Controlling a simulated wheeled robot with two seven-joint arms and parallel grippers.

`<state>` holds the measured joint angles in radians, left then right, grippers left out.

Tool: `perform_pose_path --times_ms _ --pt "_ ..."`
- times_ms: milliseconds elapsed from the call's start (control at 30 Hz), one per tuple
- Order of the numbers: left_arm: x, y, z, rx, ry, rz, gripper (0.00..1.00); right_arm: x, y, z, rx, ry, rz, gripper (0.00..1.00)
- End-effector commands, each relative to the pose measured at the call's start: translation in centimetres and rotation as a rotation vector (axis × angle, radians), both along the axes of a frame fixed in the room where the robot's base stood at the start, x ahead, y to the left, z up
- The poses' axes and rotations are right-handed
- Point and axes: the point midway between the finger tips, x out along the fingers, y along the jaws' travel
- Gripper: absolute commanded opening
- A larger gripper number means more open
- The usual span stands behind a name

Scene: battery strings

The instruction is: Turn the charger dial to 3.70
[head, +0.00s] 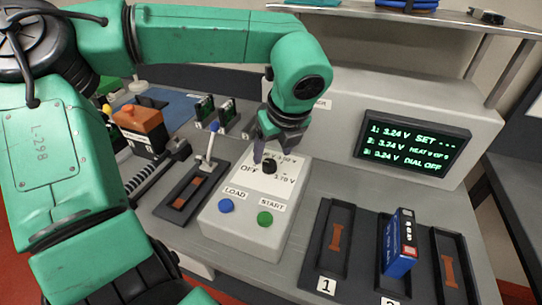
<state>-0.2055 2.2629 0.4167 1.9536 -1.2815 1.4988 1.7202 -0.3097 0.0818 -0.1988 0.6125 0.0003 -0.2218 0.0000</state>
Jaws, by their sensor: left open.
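The charger (244,226) is a light grey box on the bench with a small black dial (269,167) on its sloped top. "OFF" is printed left of the dial, a label that seems to read 3.70 V is at its lower right, and another voltage label above is partly covered. My left gripper (266,150) points down just above and behind the dial, open; I cannot tell whether a finger touches it. The display (412,142) shows three 3.24 V lines, "SET ---" and "DIAL OFF". My right gripper is out of view.
A blue LOAD button (226,206) and green START button (265,218) sit in front of the dial. Trays (326,262) stand to the right, one with a blue battery (401,245). A lever (208,152) rises left of the charger. An orange-topped block (140,122) is further left.

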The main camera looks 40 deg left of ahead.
Motion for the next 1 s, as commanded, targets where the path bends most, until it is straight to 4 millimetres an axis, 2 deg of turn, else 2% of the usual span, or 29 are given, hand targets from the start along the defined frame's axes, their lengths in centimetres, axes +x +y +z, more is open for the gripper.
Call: perform_pose_path --times_ms 100,200,500,567,600,700,1000 --pt "0.3 0.8 -2.2 0.000 0.004 0.000 0.71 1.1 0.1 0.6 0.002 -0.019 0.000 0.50" --pt "0.6 1.3 -3.4 0.000 0.002 -0.001 0.71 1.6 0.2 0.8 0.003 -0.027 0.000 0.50" --pt "0.7 1.5 -4.0 0.000 -0.001 0.000 0.71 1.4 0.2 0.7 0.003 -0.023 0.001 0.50" --pt "0.7 1.5 -4.0 0.000 -0.001 0.000 0.48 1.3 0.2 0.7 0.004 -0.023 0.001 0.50" --pt "0.7 1.5 -4.0 0.000 -0.001 0.000 0.33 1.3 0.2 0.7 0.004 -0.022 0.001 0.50" --pt "0.7 1.5 -3.9 0.000 -0.001 0.000 0.00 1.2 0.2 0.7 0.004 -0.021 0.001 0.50" --pt "0.7 1.5 -4.0 -0.001 -0.004 -0.020 0.00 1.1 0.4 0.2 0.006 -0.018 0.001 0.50"
